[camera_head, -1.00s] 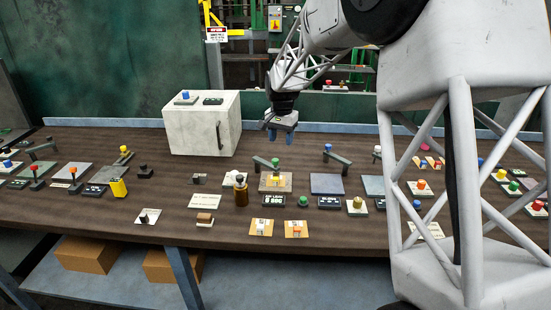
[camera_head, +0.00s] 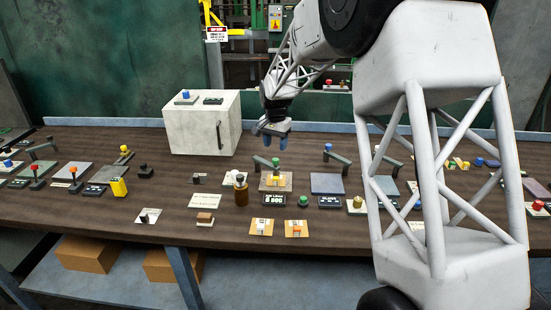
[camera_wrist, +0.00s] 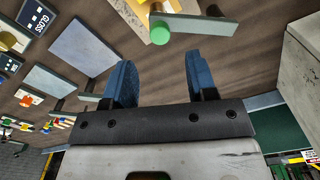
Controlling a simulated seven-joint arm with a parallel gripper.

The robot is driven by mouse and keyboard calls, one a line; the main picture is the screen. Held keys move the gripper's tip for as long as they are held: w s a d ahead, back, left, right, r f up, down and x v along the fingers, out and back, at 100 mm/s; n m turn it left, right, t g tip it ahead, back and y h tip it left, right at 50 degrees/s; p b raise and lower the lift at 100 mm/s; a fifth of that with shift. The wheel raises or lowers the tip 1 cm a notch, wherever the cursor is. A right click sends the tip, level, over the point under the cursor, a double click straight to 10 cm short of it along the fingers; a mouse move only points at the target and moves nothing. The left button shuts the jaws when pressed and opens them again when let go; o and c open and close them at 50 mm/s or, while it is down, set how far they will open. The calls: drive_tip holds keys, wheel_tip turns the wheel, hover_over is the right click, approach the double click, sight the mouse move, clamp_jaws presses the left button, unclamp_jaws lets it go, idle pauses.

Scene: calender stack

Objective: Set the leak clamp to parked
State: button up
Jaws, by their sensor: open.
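A grey arm with a green knob (camera_head: 276,161) stands over a tan plate (camera_head: 265,187) holding a yellow piece. A similar grey arm with a blue knob (camera_head: 327,148) stands behind a blue-grey plate (camera_head: 327,184). My gripper (camera_head: 268,137) is open and empty, behind and above the green-knobbed arm. In the wrist view its blue fingers (camera_wrist: 157,80) are spread apart, with the green knob (camera_wrist: 160,33) beyond them, apart from both.
A white cabinet (camera_head: 190,130) stands left of my gripper. A brown bottle (camera_head: 241,190), a green button (camera_head: 303,200) and two orange-based switches (camera_head: 276,228) are in front. Small displays and knobs crowd the brown bench (camera_head: 130,215); its front strip has bare room.

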sight(276, 159)
drive_tip(key=shift+f, duration=3.15)
clamp_jaws()
